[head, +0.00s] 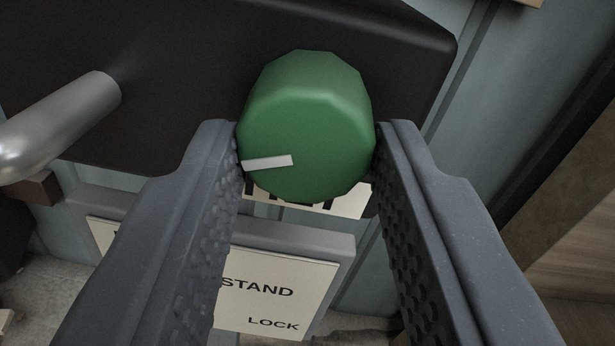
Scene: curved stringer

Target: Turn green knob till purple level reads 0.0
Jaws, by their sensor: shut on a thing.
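The green knob (310,120) is in the upper middle of the head view, mounted on a dark panel (190,50). A white pointer mark on its face points left and slightly down. My gripper (308,145) has one finger on each side of the knob, and the fingertips are shut on it. A purple level does not show in this view.
A silver cylindrical handle (60,125) sticks out from the dark panel at the left. Below is a sign plate (275,285), partly hidden by my left finger, with "STAND" and "LOCK" readable. A brown wooden surface (575,250) lies at the right.

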